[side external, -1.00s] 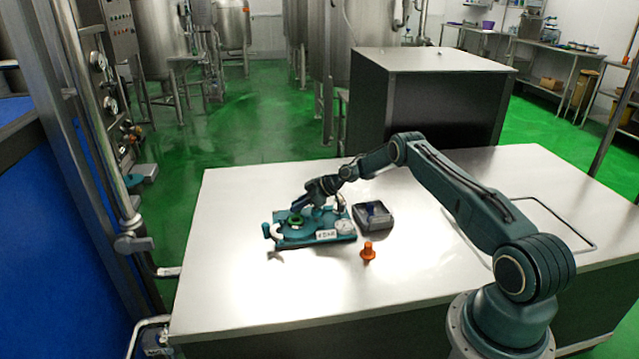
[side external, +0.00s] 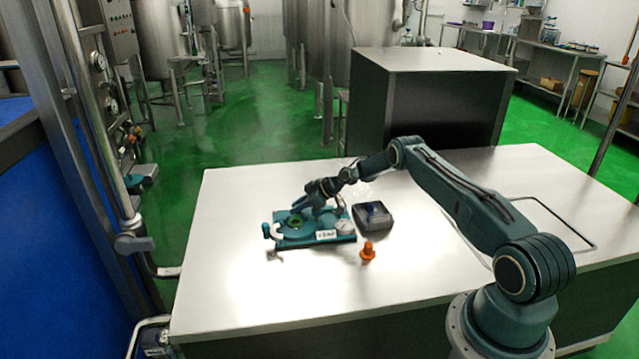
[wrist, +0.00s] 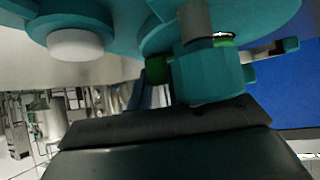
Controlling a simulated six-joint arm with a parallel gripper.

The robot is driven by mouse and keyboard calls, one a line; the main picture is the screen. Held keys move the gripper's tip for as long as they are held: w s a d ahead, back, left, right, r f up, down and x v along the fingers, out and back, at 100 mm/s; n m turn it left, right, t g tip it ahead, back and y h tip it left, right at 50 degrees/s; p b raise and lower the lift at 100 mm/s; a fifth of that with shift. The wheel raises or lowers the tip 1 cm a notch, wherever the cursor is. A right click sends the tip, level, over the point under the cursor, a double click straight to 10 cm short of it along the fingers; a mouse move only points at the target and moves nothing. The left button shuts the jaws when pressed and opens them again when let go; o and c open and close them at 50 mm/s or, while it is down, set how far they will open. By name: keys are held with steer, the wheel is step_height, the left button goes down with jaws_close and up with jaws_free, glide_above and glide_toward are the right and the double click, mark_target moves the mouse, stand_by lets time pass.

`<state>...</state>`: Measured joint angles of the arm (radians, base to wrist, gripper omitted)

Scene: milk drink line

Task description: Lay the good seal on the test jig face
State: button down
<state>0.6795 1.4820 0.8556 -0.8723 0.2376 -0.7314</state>
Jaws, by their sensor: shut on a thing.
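The teal test jig (side external: 290,241) lies on the steel table, with a round raised part, a white label and a dial. The green ring seal (side external: 295,221) is at the jig's left part, under my gripper (side external: 299,210). My gripper points down and is shut on the seal. Green parts of the seal also show in the wrist view (wrist: 157,70), partly hidden behind a teal block. The side view is too small to tell whether the seal touches the jig face.
A dark open box (side external: 374,225) with something blue in it stands just right of the jig. An orange knobbed piece (side external: 367,252) stands in front of it. The table (side external: 240,290) is clear at the front and left.

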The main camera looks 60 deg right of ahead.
steer(key=shift+s+f, duration=0.15)
steer(key=shift+f, duration=0.4)
steer(key=c, duration=1.2)
jaws_free()
steer(key=shift+a, duration=0.1)
steer(key=shift+c, duration=0.2)
steer(key=shift+s, duration=0.15)
steer(key=shift+v, duration=0.75)
steer(key=shift+w+r+v, duration=0.15)
steer(key=shift+v, duration=1)
steer(key=shift+w+r+v, duration=0.15)
steer(key=shift+v, duration=0.95)
steer(key=shift+w+r+v, duration=0.15)
steer(key=shift+v, duration=1)
